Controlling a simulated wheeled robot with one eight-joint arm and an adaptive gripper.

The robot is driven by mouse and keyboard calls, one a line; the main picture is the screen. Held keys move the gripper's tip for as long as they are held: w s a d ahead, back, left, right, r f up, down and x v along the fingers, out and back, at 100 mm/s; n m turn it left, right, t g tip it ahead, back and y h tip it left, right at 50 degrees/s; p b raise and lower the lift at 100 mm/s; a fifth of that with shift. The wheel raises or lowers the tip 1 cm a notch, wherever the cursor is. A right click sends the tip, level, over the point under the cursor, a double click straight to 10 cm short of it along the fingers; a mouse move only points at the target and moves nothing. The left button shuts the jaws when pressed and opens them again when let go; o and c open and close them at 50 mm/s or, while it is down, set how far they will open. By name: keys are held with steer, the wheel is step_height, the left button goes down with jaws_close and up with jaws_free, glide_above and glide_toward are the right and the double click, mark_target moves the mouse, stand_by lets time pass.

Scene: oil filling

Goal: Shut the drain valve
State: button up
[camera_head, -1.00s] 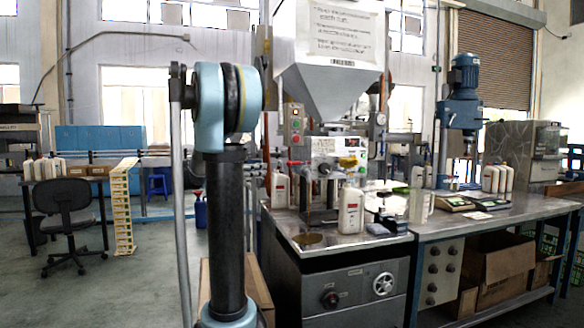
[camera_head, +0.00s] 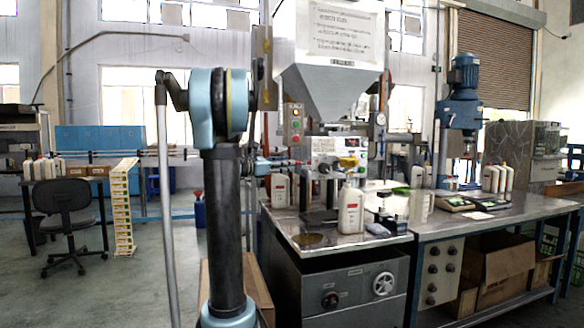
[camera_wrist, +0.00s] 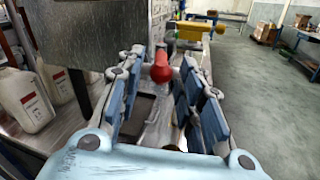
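A red rounded valve handle (camera_wrist: 187,68) lies between the blue-padded fingers of my gripper (camera_wrist: 168,72) in the wrist view. The fingers are spread apart, with a visible gap around the red part. I cannot tell whether either finger touches it. A yellow handle (camera_wrist: 192,31) shows farther off. In the head view, my gripper (camera_head: 262,166) is small and partly hidden behind my dark arm, beside the filling machine (camera_head: 325,150). Which handle belongs to the drain valve is not labelled.
White bottles (camera_wrist: 24,98) stand close on the left in the wrist view, beside a grey metal block (camera_wrist: 85,32). In the head view, a white bottle (camera_head: 350,212) stands on the metal bench (camera_head: 300,232).

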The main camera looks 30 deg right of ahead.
steer(key=shift+d, duration=2.25)
jaws_close()
